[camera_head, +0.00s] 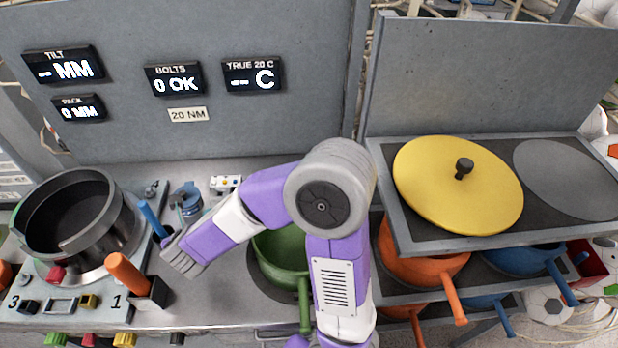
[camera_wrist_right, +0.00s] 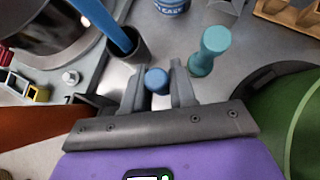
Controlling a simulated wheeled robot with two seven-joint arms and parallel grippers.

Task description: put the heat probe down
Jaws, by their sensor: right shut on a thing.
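My right gripper (camera_head: 172,243) is low over the grey bench, beside the pot press. In the right wrist view its two fingers (camera_wrist_right: 158,88) are closed on a small blue round-ended piece (camera_wrist_right: 157,81). It looks like the end of the heat probe; the rest of it is hidden, and I cannot tell whether it touches the bench. A separate blue rod (camera_wrist_right: 117,30) leans in a dark cup (camera_wrist_right: 124,47) just beyond the fingers. It also shows in the head view (camera_head: 151,217). My left gripper is not in view.
A steel pot (camera_head: 75,222) stands at left, with an orange handle (camera_head: 128,272) in a black holder near my gripper. A teal peg (camera_wrist_right: 207,50) stands close to the fingers. A green pan (camera_head: 280,252) lies right, and a blue tin (camera_head: 187,199) behind.

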